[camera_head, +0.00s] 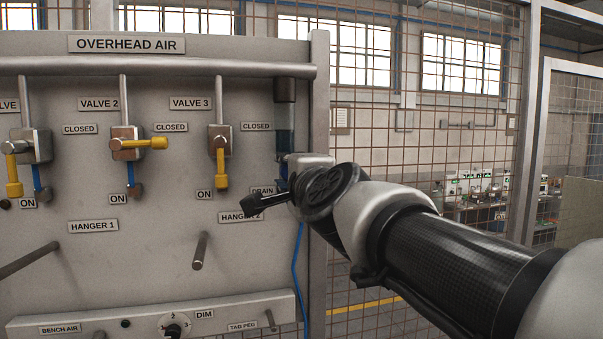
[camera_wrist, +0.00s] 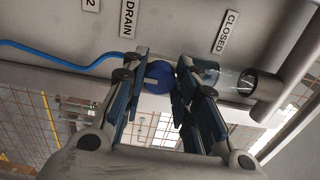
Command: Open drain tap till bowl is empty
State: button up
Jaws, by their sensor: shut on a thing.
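My gripper (camera_wrist: 162,73) is shut on the blue round drain tap (camera_wrist: 159,74), with one finger on each side of it. The clear bowl (camera_wrist: 232,81) is beside the tap in the wrist view, partly behind the right finger. In the head view the bowl (camera_head: 285,134) hangs below its dark filter head (camera_head: 285,90) at the panel's right edge. It looks bluish; I cannot tell the liquid level for sure. The DRAIN label (camera_wrist: 128,17) is near the tap. In the head view my wrist hides the tap and most of my gripper.
A blue hose (camera_head: 297,265) runs down below the tap. Yellow-handled valves (camera_head: 221,170) and a hanger peg (camera_head: 200,250) stick out of the panel left of my wrist. A mesh fence (camera_head: 400,120) stands behind my arm.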

jog(key=o, duration=1.1)
jog(key=shift+s, duration=0.1)
jog(key=shift+v, duration=3.7)
